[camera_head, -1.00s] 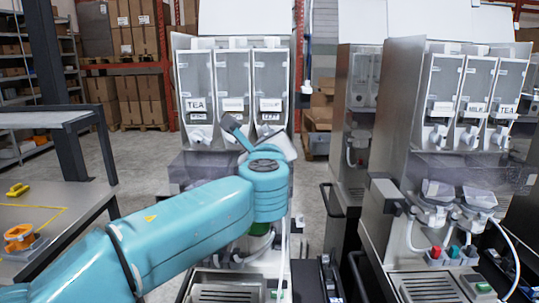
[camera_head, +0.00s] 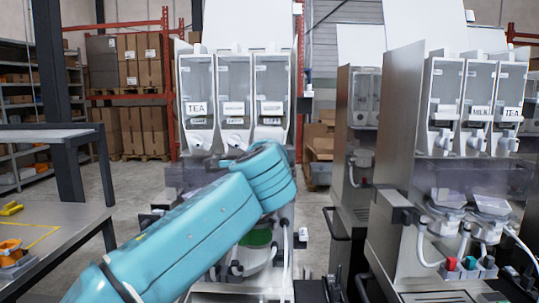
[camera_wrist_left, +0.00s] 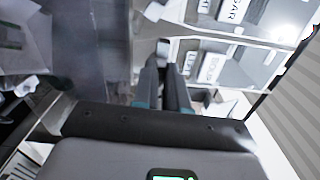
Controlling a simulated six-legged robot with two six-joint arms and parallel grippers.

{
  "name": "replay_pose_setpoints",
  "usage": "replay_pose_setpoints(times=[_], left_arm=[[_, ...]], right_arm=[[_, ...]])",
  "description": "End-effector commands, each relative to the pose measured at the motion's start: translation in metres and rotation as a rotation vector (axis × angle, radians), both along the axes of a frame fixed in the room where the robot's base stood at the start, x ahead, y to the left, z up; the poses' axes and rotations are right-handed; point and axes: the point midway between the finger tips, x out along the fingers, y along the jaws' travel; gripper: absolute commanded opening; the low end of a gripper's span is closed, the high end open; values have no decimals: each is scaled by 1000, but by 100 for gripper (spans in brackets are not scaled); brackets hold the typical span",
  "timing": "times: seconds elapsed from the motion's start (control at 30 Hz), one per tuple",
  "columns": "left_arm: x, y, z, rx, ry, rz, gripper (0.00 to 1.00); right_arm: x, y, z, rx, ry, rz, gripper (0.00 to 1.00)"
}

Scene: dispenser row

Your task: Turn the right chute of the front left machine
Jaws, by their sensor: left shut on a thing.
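The front left machine (camera_head: 182,175) stands in the middle of the head view, with three clear canisters side by side; the left one is labelled TEA. White chutes stick out below them. The right chute (camera_head: 268,132) shows just above my left wrist. My left arm reaches across the machine front, and its wrist hides most of the gripper in the head view. In the left wrist view my left gripper (camera_wrist_left: 164,80) has its two fingers close together around a small pale chute part (camera_wrist_left: 162,48) at their tips. My right gripper is not in view.
A second machine (camera_head: 405,180) with similar canisters stands at the right, and another (camera_head: 357,150) lies behind the gap. A table (camera_head: 75,220) with a yellow line and an orange part is at the left. Shelves and stacked boxes (camera_head: 130,70) are at the back.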

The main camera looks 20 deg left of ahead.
Motion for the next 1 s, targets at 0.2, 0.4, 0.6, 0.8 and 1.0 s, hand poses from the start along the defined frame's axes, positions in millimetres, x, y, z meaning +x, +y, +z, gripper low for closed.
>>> replay_pose_setpoints(times=[0.2,0.4,0.6,0.8,1.0], left_arm=[[0,0,-4,-195,-56,0,0],[0,-1,-3,-350,-101,0,0],[0,-1,-3,-468,-135,0,0],[0,-1,-3,-541,-155,0,0],[0,-1,-3,-572,-162,1,0]], right_arm=[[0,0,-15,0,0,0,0],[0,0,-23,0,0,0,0],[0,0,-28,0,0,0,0],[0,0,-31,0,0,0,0],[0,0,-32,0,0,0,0]])
